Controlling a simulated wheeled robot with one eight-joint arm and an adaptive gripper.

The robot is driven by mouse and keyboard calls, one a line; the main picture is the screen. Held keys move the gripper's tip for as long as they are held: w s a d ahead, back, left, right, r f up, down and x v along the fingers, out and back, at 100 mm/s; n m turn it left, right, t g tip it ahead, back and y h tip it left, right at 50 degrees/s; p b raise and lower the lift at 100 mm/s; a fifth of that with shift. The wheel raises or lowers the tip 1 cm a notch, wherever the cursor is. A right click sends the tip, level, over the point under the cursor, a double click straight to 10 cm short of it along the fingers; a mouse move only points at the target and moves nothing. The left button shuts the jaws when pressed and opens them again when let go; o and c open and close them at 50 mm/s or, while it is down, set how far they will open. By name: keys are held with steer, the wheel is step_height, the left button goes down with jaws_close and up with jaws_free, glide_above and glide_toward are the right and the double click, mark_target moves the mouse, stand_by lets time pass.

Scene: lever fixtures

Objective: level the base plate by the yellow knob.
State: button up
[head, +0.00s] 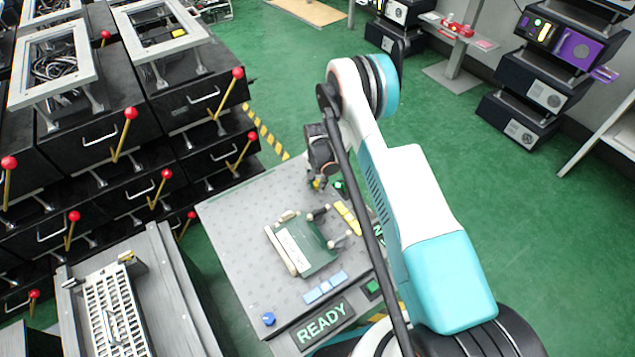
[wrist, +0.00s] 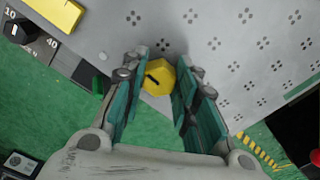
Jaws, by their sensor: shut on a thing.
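The yellow knob (wrist: 157,78) is a small faceted block with a dark mark on top, beside the grey base plate (wrist: 225,50) in the wrist view. My gripper (wrist: 160,64) is shut on the knob, with one teal-lined finger on each side. In the head view my gripper (head: 318,183) points down at the far edge of the grey base plate (head: 235,240); a little of the yellow knob (head: 317,185) shows under it. From these views I cannot tell whether the plate is level.
A dial (wrist: 33,38) marked 10 and 40 is left of the knob. Black drawers with red-balled levers (head: 130,113) stand left.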

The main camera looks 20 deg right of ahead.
mark_target(317, 183)
steer(key=shift+m, duration=0.9)
steer(key=o, duration=1)
steer(key=shift+o, duration=0.2)
step_height(317, 183, up, 12)
